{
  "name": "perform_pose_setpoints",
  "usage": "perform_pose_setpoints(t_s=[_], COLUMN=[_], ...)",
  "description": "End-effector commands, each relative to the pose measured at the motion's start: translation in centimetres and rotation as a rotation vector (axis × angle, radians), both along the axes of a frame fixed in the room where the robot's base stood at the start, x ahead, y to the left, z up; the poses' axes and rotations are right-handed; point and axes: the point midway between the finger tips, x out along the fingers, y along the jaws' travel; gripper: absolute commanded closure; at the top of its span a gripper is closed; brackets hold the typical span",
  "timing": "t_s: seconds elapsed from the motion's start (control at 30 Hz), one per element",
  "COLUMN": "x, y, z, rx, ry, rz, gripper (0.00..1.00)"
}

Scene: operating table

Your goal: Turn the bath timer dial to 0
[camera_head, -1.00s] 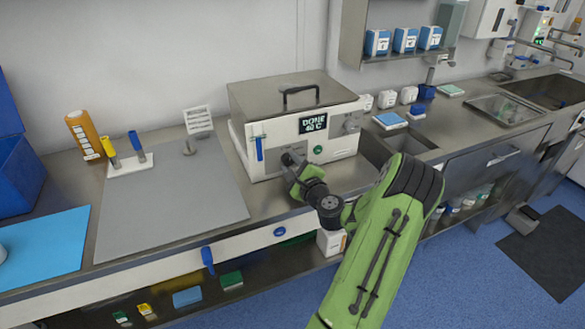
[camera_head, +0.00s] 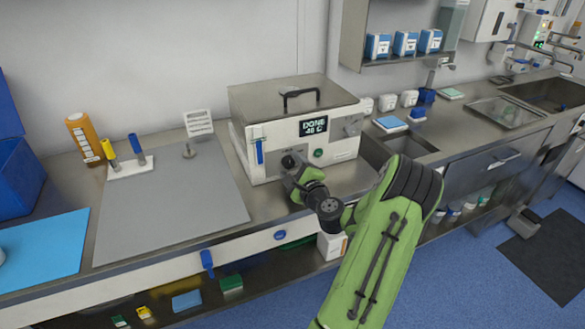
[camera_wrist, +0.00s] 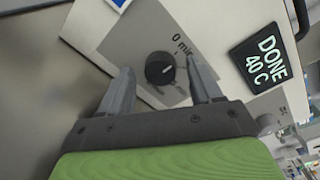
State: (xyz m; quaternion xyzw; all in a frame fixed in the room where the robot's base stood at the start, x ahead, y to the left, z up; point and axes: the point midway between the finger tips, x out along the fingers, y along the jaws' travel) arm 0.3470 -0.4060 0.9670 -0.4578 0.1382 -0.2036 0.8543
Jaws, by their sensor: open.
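The bath (camera_head: 300,150) is a white box with a steel lid on the counter. Its display (camera_head: 313,125) reads DONE 40 C, and also shows in the wrist view (camera_wrist: 262,60). The timer dial (camera_wrist: 160,68) is a round black knob on a grey panel, with "0 min" printed beside it. A light mark on the knob points toward the upper right in the wrist view. My gripper (camera_wrist: 162,82) is open, with its fingers on either side of the dial and apart from it.
A grey mat (camera_head: 170,210) lies left of the bath. A sink (camera_head: 405,146) is to the right.

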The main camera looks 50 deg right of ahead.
Motion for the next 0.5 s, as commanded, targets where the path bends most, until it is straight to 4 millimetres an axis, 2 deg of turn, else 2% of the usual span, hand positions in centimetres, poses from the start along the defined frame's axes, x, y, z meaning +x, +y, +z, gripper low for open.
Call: perform_pose_setpoints(t_s=[0.13,0.23,0.5], x=[-0.1,-1.0,-7.4], y=[0.0,0.4,3.8], z=[0.0,-0.1,0.1], rx=[0.001,0.004,0.007], ry=[0.0,0.0,-0.001], rz=[-0.001,-0.001,-0.007], gripper=[0.36,0.36,0.36])
